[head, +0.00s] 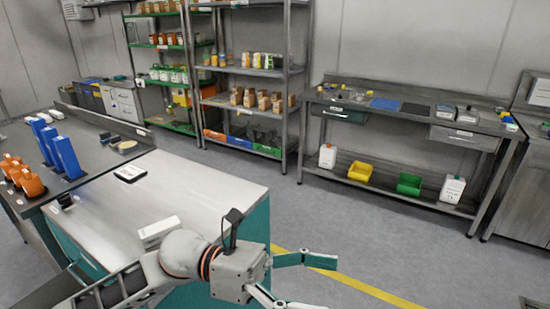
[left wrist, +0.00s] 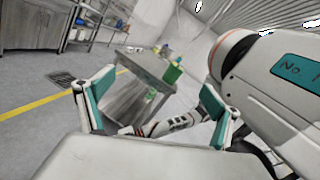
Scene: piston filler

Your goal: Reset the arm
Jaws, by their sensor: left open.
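My left arm (head: 185,255) reaches in from the bottom left of the head view. Its left gripper (head: 322,284) hangs over the grey floor, to the right of the teal-sided cabinet. The gripper's two teal-padded fingers are spread apart with nothing between them. In the left wrist view the left gripper (left wrist: 156,105) also shows open and empty. White arm links of mine fill the right side of that view. My right gripper is in neither view.
A steel workbench (head: 415,112) stands at the back right, shelves (head: 253,72) at the back. The floor (head: 350,235) right of the cabinet is clear.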

